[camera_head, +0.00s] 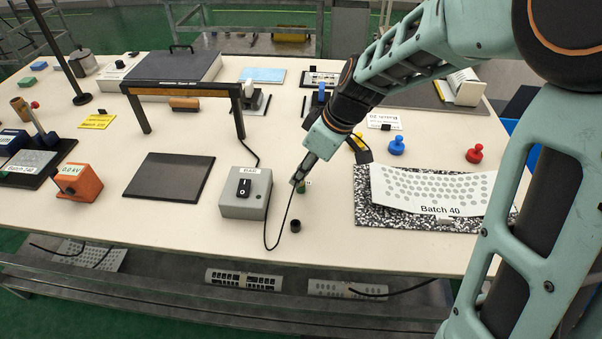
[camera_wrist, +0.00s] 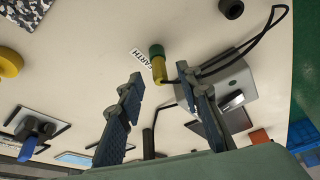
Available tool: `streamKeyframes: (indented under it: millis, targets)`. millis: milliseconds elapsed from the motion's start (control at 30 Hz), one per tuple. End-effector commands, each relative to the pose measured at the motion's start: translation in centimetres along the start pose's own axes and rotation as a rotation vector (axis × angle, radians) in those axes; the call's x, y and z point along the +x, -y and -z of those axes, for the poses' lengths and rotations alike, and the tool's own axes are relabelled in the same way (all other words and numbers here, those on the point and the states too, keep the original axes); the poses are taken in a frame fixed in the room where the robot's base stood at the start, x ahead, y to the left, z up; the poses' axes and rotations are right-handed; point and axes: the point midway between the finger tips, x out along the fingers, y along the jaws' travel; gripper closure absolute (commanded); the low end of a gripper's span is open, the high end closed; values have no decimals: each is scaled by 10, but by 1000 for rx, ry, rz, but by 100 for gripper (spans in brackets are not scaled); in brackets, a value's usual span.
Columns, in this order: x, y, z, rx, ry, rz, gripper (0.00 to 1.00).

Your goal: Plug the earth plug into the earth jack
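The earth plug (camera_wrist: 157,66) has a yellow body and a green end, and sits beside a small white "EARTH" label (camera_wrist: 141,57) in the wrist view. In the head view only its green part (camera_head: 301,188) shows under my gripper (camera_head: 298,178). In the wrist view my gripper (camera_wrist: 161,76) is open, its two blue fingers apart on either side of the plug; I cannot tell whether either touches it. A short black cylinder with an opening (camera_head: 295,226), perhaps the earth jack, stands on the table nearer the front edge; the wrist view shows it at the top (camera_wrist: 231,9).
A grey switch box (camera_head: 246,193) stands left of the plug, with a black cable (camera_head: 269,236) looping between them. A curved "Batch 40" sheet (camera_head: 425,195) on a speckled board is to the right. A black frame (camera_head: 186,89) stands behind the box. The table front is mostly clear.

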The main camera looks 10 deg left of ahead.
Motion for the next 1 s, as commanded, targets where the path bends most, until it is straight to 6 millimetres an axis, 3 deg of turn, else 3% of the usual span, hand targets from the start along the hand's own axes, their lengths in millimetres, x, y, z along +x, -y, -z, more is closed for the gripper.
streamKeyframes:
  millis: [200,433,633,1000]
  targets:
    - [-49,-1,1,0,-2,-7,68]
    - [-87,-1,1,0,-2,-4,68]
    - [-98,0,0,-1,-1,-1,68]
    - [-98,0,1,13,-6,0,68]
